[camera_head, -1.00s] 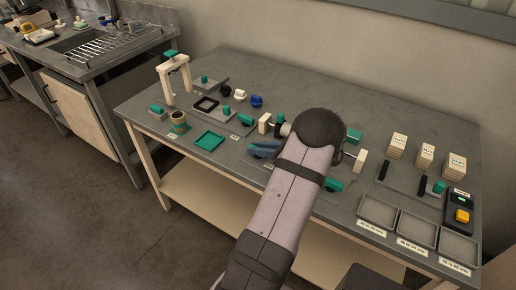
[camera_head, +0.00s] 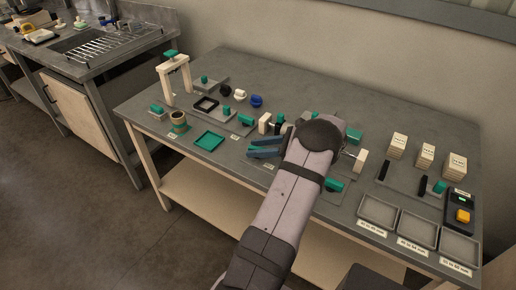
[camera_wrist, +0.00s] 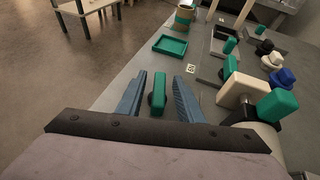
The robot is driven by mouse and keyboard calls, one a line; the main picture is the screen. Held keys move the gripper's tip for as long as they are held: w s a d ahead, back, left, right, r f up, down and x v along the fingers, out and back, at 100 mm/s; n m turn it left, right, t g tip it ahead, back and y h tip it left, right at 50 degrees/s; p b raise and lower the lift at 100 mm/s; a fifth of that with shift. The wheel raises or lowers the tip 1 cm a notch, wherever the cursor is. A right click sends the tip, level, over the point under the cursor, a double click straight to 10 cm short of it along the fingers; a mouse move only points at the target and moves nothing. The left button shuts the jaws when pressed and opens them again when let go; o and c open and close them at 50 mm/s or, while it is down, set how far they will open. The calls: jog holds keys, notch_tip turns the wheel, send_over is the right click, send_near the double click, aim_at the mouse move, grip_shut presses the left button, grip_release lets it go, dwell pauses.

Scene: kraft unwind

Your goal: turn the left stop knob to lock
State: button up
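In the wrist view a teal bar-shaped knob (camera_wrist: 158,92) stands between the two blue fingers of my gripper (camera_wrist: 159,98); it looks like the left stop knob. The fingers are open, with a visible gap on each side of the knob. In the head view my gripper (camera_head: 265,147) is at the left front of the cream-posted stand, and I cannot make out this knob there. Another teal knob (camera_head: 333,185) sits at the right front of the stand.
A cream post (camera_wrist: 236,88) and a teal-topped black part (camera_wrist: 277,104) stand close right of the fingers. A teal tray (camera_head: 209,140) lies to the left. Cream block stacks (camera_head: 397,146) and grey trays (camera_head: 416,228) are on the right.

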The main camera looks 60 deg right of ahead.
jog(key=shift+s, duration=0.15)
jog(key=shift+b+v, duration=0.65)
jog(key=shift+v, duration=2.9)
jog(key=shift+r, duration=0.15)
jog(key=w+a+r+n+g+y+p, duration=0.1)
jog(key=w+a+r+n+g+p, duration=0.1)
jog(key=w+a+r+p, duration=0.4)
jog(key=w+a+r+n+g+y+p, duration=0.1)
jog(key=w+a+r+n+y+p, duration=0.1)
jog(key=w+r+p, duration=0.55)
jog(key=s+d+f+m+g+h+p, duration=0.1)
jog(key=s+d+f+m+g+h, duration=0.3)
jog(key=s+d+f, duration=0.3)
jog(key=s+f+g+h, duration=0.1)
jog(key=s, duration=0.2)
jog(key=shift+f+g+h+p, duration=0.25)
jog(key=shift+g+h+p, duration=0.05)
jog(key=shift+g+p, duration=0.1)
